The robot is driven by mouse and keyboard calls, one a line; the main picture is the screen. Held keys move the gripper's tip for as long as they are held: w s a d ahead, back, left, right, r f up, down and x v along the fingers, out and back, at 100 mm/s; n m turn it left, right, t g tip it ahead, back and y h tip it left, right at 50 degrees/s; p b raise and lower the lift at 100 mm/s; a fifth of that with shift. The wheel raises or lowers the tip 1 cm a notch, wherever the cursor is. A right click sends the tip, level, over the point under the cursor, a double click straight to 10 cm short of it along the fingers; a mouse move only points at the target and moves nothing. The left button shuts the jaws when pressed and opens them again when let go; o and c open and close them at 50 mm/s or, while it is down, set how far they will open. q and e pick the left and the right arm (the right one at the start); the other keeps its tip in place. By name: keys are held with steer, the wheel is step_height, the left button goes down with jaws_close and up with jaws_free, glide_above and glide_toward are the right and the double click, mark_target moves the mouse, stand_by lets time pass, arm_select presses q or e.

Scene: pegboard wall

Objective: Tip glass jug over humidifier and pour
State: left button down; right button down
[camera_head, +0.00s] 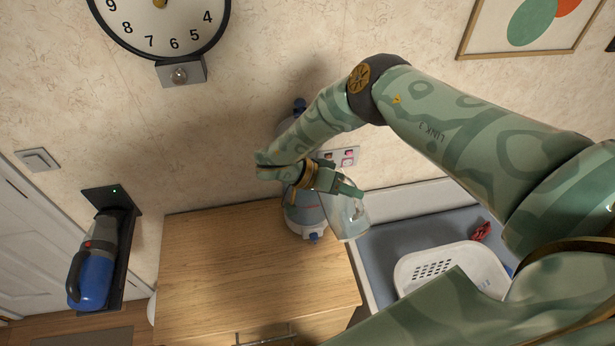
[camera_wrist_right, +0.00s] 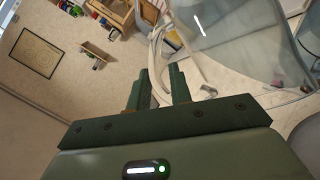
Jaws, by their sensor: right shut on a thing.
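The clear glass jug (camera_head: 350,219) is in my right gripper (camera_head: 343,186), to the right of the humidifier in the head view. In the right wrist view, the fingers of the right gripper (camera_wrist_right: 160,88) close by the pale curved handle, and the jug's glass wall (camera_wrist_right: 245,45) fills the upper right. The jug looks slanted; I cannot tell its exact tilt or whether liquid is leaving it. The humidifier (camera_head: 303,213), with a bluish tank and pale base, stands at the cabinet's right back. My right arm hides much of its top. My left gripper is out of view.
The wooden cabinet top (camera_head: 245,265) is clear on the left. A blue-grey basin (camera_head: 385,245) with a white perforated basket (camera_head: 455,262) lies to the right. A wall socket (camera_head: 346,156) is close behind the arm. A blue handheld vacuum (camera_head: 93,270) hangs at left.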

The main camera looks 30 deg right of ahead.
steer(key=shift+w+r, duration=0.1)
steer(key=shift+r, duration=0.15)
steer(key=shift+w+b, duration=0.1)
steer(key=shift+b, duration=0.25)
steer(key=shift+w+r+g, duration=0.1)
steer(key=shift+r+g, duration=0.05)
steer(key=shift+g, duration=0.15)
stand_by(0.3)
steer(key=shift+w+r+b, duration=0.1)
steer(key=shift+b, duration=0.35)
stand_by(0.5)
